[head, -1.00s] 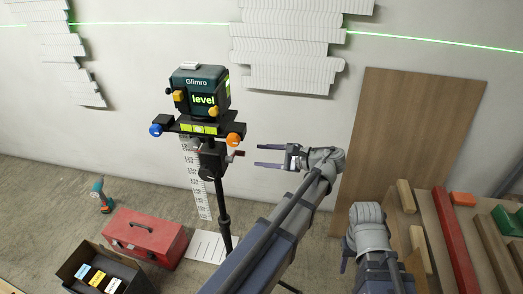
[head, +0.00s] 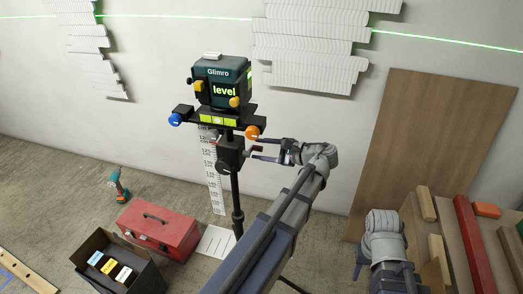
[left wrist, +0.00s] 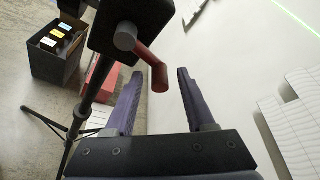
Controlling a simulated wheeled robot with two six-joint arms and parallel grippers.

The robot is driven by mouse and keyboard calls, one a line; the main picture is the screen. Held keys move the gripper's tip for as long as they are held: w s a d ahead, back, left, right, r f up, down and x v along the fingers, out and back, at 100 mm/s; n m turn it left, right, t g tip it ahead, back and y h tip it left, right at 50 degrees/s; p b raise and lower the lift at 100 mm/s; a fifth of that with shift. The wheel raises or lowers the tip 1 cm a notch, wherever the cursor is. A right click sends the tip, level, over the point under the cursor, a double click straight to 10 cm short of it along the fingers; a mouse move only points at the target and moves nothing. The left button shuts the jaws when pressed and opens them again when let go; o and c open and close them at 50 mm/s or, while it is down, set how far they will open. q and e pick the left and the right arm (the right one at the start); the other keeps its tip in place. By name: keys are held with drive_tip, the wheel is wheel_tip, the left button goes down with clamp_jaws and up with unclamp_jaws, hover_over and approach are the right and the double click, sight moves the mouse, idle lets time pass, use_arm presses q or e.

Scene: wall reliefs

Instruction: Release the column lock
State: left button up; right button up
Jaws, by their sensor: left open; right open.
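The tripod column (head: 236,195) stands upright and carries the teal Glimro laser level (head: 220,82), which shows "level". A red lever (left wrist: 152,65) sits on a grey pivot at the side of the black column head (head: 230,155). My left gripper (head: 256,149) is open beside the column head, pointing at it from the right. In the left wrist view, the red lever's end lies between the two fingertips (left wrist: 159,76) in the picture; I cannot tell whether they touch it. My right gripper (head: 358,262) is low at the right, mostly hidden by its arm, open.
A red toolbox (head: 172,226) and a black open box (head: 84,252) stand on the floor at left, with a drill (head: 118,186) behind. A brown board (head: 425,150) leans on the wall. Timber pieces (head: 475,245) lie at right. White reliefs (head: 315,45) hang on the wall.

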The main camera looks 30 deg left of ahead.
use_arm(q)
clamp_jaws()
idle(0.3)
drive_tip(key=shift+r+n+t+y, duration=0.5)
drive_tip(key=shift+r+n, duration=0.2)
drive_tip(key=shift+n, duration=0.6)
unclamp_jaws()
